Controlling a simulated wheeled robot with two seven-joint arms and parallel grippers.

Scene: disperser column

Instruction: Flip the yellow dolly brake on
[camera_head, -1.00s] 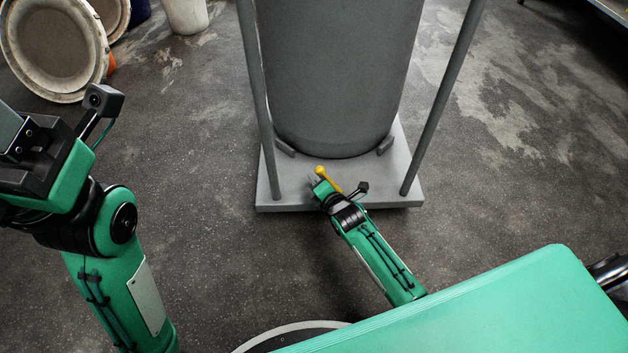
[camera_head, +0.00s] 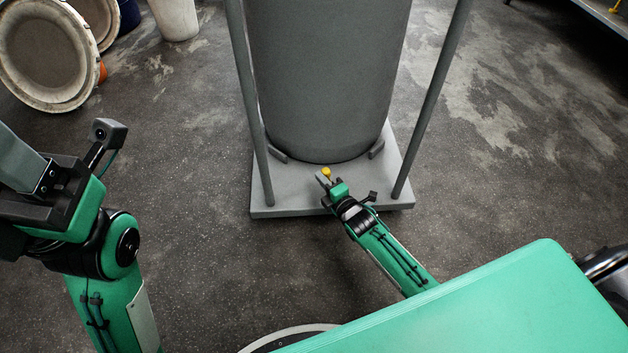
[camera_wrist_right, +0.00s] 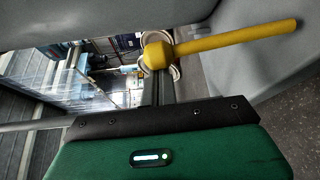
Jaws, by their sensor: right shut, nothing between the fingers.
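The yellow brake lever (camera_head: 326,171) is at the near edge of the grey dolly (camera_head: 285,200). In the head view mainly its round knob shows; its shaft is largely hidden. In the right wrist view the lever (camera_wrist_right: 235,39) extends from the knob at upper centre to the right, above the gripper body. My right gripper (camera_head: 326,180) is shut and empty, close beside the knob on its near side. I cannot tell if they touch. My left gripper (camera_head: 22,165) is at the left edge, cut off by the frame, so its fingers do not show clearly.
A large grey column vessel (camera_head: 320,80) stands on the dolly between two upright posts (camera_head: 433,100). A white bucket (camera_head: 175,18) and round lids (camera_head: 45,55) are at the upper left. The floor around the dolly is clear.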

